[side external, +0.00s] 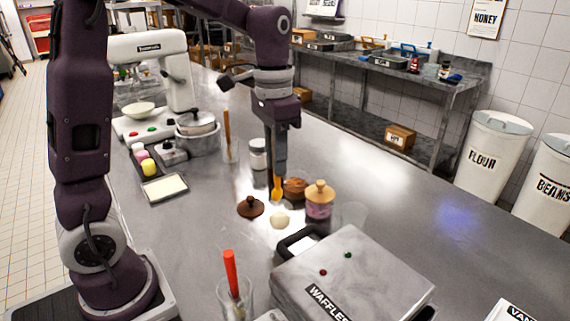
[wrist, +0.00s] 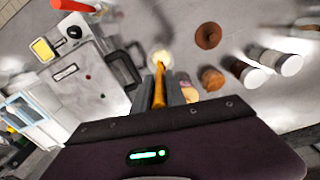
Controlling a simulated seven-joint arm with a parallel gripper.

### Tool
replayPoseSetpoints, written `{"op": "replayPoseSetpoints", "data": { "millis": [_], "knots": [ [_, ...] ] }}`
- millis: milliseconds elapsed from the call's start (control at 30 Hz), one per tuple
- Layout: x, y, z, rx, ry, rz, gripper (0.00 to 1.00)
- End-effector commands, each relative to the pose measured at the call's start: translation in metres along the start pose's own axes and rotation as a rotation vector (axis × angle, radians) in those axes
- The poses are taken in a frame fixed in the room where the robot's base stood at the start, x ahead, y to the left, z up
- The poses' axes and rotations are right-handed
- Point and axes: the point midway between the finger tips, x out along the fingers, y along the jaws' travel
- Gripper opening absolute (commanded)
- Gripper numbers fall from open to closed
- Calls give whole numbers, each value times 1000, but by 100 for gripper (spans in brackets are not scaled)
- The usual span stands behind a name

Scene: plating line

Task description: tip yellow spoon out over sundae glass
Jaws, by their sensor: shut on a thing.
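My gripper (side external: 277,178) is shut on the yellow spoon (side external: 277,188), which hangs steeply down above the counter. In the wrist view the spoon (wrist: 159,88) sits between the fingers, and a pale round patch lies at its far end; I cannot tell whether that is the spoon's load or the pale mound behind.
Near the spoon are a brown bowl (side external: 295,187), the wooden-lidded jar (side external: 319,201), a brown lid (side external: 250,207) and a pale mound (side external: 279,219). The waffle maker (side external: 352,281) fills the front. Another glass (side external: 233,298) holds a red-handled utensil.

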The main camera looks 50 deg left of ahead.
Motion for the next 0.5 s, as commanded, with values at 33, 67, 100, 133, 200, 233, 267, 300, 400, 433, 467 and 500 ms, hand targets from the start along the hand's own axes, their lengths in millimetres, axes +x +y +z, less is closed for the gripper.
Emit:
{"op": "replayPoseSetpoints", "data": {
  "millis": [33,67,100,133,200,233,267,300,400,433,467,500],
  "knots": [
    [1,-8,2,-12,8,55,0],
    [1,-11,3,-13,15,91,0],
    [2,-15,3,-12,26,138,0],
    [2,-18,4,-12,30,175,0],
    [4,-24,5,-10,47,258,0],
    [5,-26,6,-10,53,292,0],
    [6,-29,6,-10,63,322,0],
    [7,-31,6,-7,67,362,0],
    [10,-37,7,-3,84,438,0],
    [10,-38,7,-3,87,456,0],
    [10,-39,8,-1,89,470,0],
    [11,-40,8,-1,93,485,0]
  ]
}}
